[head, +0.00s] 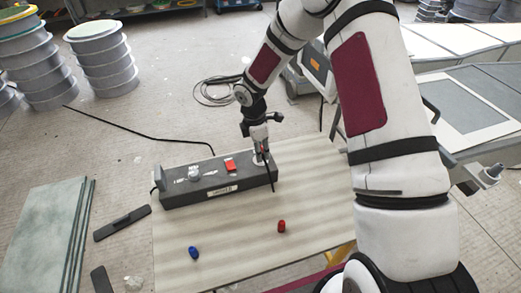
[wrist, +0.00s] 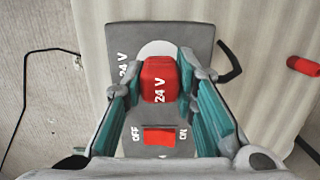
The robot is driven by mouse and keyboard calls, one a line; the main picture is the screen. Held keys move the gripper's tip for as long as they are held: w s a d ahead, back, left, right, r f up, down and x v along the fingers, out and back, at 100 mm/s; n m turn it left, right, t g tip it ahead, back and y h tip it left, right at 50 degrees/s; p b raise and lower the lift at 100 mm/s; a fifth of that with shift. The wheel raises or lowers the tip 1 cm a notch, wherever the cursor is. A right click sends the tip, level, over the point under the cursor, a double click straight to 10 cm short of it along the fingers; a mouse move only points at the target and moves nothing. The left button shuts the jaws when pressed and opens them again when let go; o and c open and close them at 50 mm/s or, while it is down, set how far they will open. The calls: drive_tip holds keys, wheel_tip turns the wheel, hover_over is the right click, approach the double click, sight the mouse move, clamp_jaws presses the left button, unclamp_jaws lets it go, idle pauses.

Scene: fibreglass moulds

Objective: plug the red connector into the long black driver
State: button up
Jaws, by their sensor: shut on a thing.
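The long black driver (head: 215,187) lies on a pale board, with a red rocker switch (head: 230,164) on top. In the wrist view the driver (wrist: 120,38) carries a "24 V" mark, a pale round patch and the OFF/ON switch (wrist: 159,137). My gripper (head: 262,150) is over the driver's right end. In the wrist view my gripper (wrist: 158,84) is shut on the red connector (wrist: 158,76), a block marked "24 V", with a finger on either side. The connector is in front of the pale patch; its underside is hidden, so I cannot tell whether it is seated.
A red cylinder (head: 281,226) and a blue one (head: 194,252) lie on the board (head: 240,265) in front of the driver; the red one also shows in the wrist view (wrist: 303,66). Dark flat pieces (head: 122,222) and leaning panels (head: 50,235) are at the left. The board's front is mostly clear.

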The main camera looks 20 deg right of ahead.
drive_tip(key=shift+f+b, duration=0.3)
drive_tip(key=shift+f, duration=0.3)
drive_tip(key=o, duration=1.2)
drive_tip(key=shift+c, duration=0.2)
drive_tip(key=r, duration=0.4)
drive_tip(key=a+r, duration=0.1)
drive_tip(key=r, duration=0.7)
drive_tip(key=shift+a, duration=0.2)
drive_tip(key=s+d+r+m+t+h, duration=0.1)
drive_tip(key=s+d+r+m+t, duration=0.15)
drive_tip(key=s+r+m, duration=1.05)
drive_tip(key=s+r+m+t+y, duration=0.1)
drive_tip(key=s+r, duration=0.3)
drive_tip(key=s, duration=0.5)
drive_tip(key=s+r+m+y, duration=0.1)
drive_tip(key=s+r+m, duration=0.3)
drive_tip(key=s, duration=0.6)
drive_tip(key=shift+a+r+t, duration=0.35)
drive_tip(key=shift+r, duration=0.25)
